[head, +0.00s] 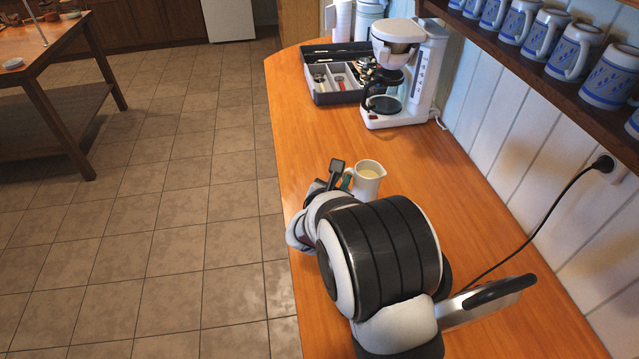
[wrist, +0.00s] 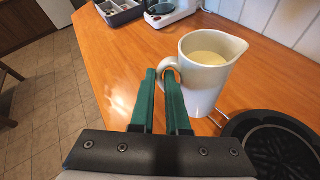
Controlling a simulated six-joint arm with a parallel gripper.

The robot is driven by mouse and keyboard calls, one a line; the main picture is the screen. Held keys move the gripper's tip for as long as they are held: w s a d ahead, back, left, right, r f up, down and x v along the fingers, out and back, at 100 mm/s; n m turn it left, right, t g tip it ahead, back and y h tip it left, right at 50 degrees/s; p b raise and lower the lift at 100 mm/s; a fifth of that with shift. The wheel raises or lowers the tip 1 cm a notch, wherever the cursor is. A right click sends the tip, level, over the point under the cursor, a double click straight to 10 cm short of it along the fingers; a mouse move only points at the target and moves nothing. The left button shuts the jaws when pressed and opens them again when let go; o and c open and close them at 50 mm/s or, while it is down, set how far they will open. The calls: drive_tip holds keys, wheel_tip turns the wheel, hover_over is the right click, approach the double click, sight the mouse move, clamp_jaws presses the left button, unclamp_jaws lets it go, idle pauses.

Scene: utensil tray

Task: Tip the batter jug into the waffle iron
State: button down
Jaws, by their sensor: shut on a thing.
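The white batter jug (head: 367,185) holds pale yellow batter and looks upright beyond my arm. In the wrist view the jug (wrist: 205,80) has its spout toward the right. My gripper (wrist: 161,76), with green fingers, is shut on the jug's handle at the jug's left side. In the head view my gripper (head: 340,180) is mostly hidden by my arm. I cannot tell whether the jug's base touches the counter. The waffle iron (wrist: 278,150) shows a dark round gridded plate at the lower right, close to the jug. In the head view my arm hides most of the waffle iron (head: 495,298).
The wooden counter (head: 320,130) is clear between the jug and the coffee maker (head: 405,75). A grey utensil tray (head: 335,75) stands beside the coffee maker. A black cord (head: 545,215) runs to the wall socket. Several blue-and-white mugs (head: 575,48) line a shelf at the right.

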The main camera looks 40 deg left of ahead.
sight(374, 167)
drive_tip(key=shift+w+d+r, duration=0.1)
drive_tip(key=shift+d+r, duration=0.15)
drive_tip(key=shift+d, duration=0.05)
drive_tip(key=shift+w, duration=0.1)
drive_tip(key=w+m+h, duration=0.1)
drive_tip(key=w+d+r+m+h, duration=0.1)
drive_tip(key=w, duration=0.1)
drive_tip(key=w+d+m+h, duration=0.1)
drive_tip(key=shift+w+r+m+t+h, duration=0.2)
drive_tip(key=shift+r+m+t+h, duration=0.1)
drive_tip(key=shift+m+h, duration=0.1)
drive_tip(key=d+m+h, duration=0.1)
drive_tip(key=w+d+m+h, duration=0.1)
drive_tip(key=shift+w+f+h, duration=0.15)
drive_tip(key=shift+f+h, duration=0.1)
drive_tip(key=shift+h, duration=0.05)
drive_tip(key=s+d+f+m+g+h, duration=0.1)
drive_tip(key=d+f+m+g+h, duration=0.1)
drive_tip(key=d+f+m+h, duration=0.2)
drive_tip(key=m+h, duration=0.2)
drive_tip(key=shift+s+d+m+g, duration=0.3)
drive_tip(key=shift+s+d, duration=0.1)
drive_tip(key=shift+f, duration=0.15)
